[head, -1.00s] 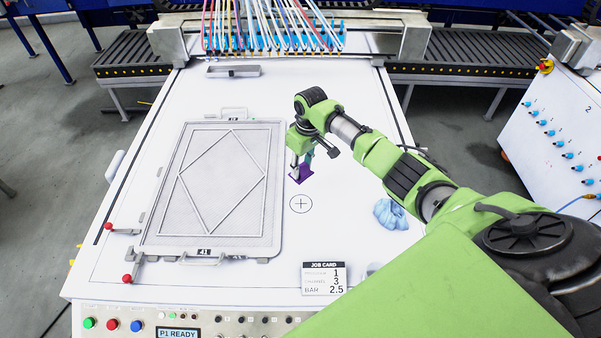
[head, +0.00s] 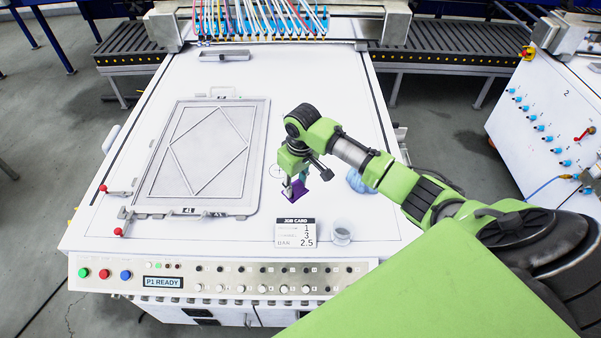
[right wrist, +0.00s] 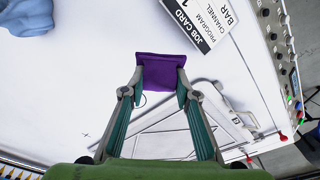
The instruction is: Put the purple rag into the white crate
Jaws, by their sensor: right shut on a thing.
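The purple rag (head: 295,195) is gripped at the white table top, just behind the job card. My right gripper (head: 297,184) points down and is shut on it. In the right wrist view the purple rag (right wrist: 161,70) is pinched between the fingertips of my right gripper (right wrist: 160,90) and sticks out past them. I cannot tell how high it hangs above the table. The white crate shows in neither view. My left gripper is not in view.
A framed screen (head: 205,155) lies left of the gripper. The job card (head: 295,233) and a clear cup (head: 340,236) are near the front control panel (head: 215,278). A crumpled blue cloth (head: 360,181) lies to the right, partly behind my arm. Hoses hang at the back.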

